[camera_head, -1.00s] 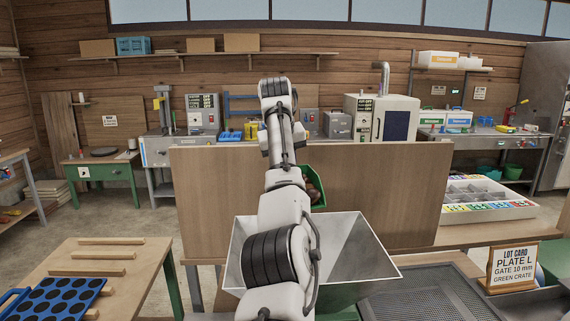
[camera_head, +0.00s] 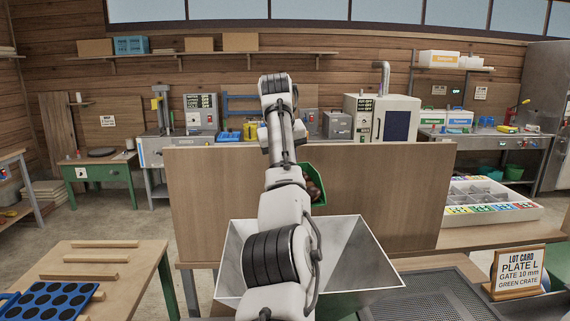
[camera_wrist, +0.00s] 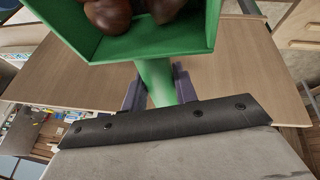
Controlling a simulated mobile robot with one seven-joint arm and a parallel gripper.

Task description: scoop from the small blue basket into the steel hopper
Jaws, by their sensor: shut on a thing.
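My gripper (camera_wrist: 157,88) is shut on the handle of a green scoop (camera_wrist: 145,40), which fills the top of the wrist view. Several brown chestnuts (camera_wrist: 125,12) lie in the scoop. In the head view the scoop (camera_head: 320,199) shows behind my arm, with chestnuts (camera_head: 313,187) in it, above the far side of the steel hopper. The steel hopper (camera_head: 358,262) stands in front of me, and my arm hides its left middle part. Its visible inner walls look bare. In the head view my arm hides the gripper's fingers. I see no small blue basket for certain.
A wooden board (camera_head: 400,190) stands upright behind the hopper. A metal mesh tray (camera_head: 420,295) and a lot card (camera_head: 518,270) reading "PLATE L, GATE 10 mm, GREEN CRATE" are at right. A blue plate with round holes (camera_head: 45,300) lies on the left table.

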